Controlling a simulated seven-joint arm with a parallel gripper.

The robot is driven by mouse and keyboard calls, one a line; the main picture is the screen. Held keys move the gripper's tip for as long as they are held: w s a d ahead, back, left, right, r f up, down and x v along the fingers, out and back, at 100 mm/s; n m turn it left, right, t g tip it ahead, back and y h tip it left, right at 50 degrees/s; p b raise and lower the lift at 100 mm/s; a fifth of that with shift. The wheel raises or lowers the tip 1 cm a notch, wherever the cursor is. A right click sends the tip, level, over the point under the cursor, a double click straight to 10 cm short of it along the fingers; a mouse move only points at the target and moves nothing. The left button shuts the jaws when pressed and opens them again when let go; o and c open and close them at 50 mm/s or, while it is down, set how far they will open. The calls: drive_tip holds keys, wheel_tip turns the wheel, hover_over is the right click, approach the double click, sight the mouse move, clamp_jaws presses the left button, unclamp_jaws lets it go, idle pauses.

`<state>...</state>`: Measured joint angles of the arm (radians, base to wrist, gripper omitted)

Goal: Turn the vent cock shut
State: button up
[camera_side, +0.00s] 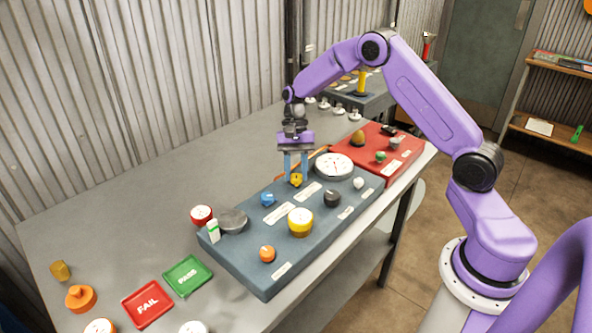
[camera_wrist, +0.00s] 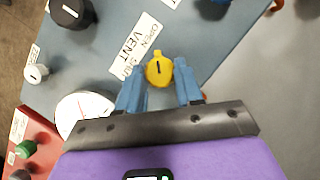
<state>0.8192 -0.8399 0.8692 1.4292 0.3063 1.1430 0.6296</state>
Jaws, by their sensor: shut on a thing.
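The vent cock is a small yellow knob (camera_wrist: 159,69) with a short dark mark on its top, on the blue-grey panel (camera_side: 262,282). It also shows in the side view (camera_side: 296,181). In the wrist view a white label (camera_wrist: 134,45) beside it reads VENT, with OPEN and SHUT. The mark runs nearly upright in the wrist view; which word it points to I cannot tell. My gripper (camera_wrist: 158,67) comes down from above, its two blue fingers shut on the yellow knob, one on each side. In the side view my gripper (camera_side: 296,174) partly hides the knob.
Near the cock on the panel are a white gauge (camera_side: 334,166), a blue knob (camera_side: 267,199), a black knob (camera_side: 332,198) and a yellow-rimmed dial (camera_side: 300,221). A red panel (camera_side: 369,140) lies behind. Red FAIL (camera_side: 148,305) and green PASS (camera_side: 188,276) trays lie in front.

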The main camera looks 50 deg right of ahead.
drive_tip(key=shift+n, duration=0.3)
drive_tip(key=n, duration=0.1)
drive_tip(key=n+h, duration=0.1)
drive_tip(key=n, duration=0.1)
drive_tip(key=shift+w+a+n+g, duration=0.15)
drive_tip(key=shift+n+g, duration=0.15)
drive_tip(key=shift+g, duration=0.1)
drive_tip(key=n+h, duration=0.2)
drive_tip(key=n, duration=0.2)
drive_tip(key=shift+a+n, duration=0.15)
drive_tip(key=shift+n, duration=0.15)
drive_tip(key=n+h, duration=0.1)
drive_tip(key=n, duration=0.3)
drive_tip(key=shift+a+r+h, duration=0.1)
drive_tip(key=shift+a+h, duration=0.05)
drive_tip(key=shift+h, duration=0.25)
drive_tip(key=shift+a+n+t+h, duration=0.15)
drive_tip(key=shift+n+h, duration=0.25)
drive_tip(key=shift+n, duration=0.85)
drive_tip(key=shift+d+n+t+h, duration=0.1)
drive_tip(key=shift+n+t+h, duration=0.25)
drive_tip(key=shift+n, duration=0.9)
drive_tip(key=shift+a, duration=0.1)
drive_tip(key=o, duration=1)
drive_tip(key=shift+o, duration=0.2)
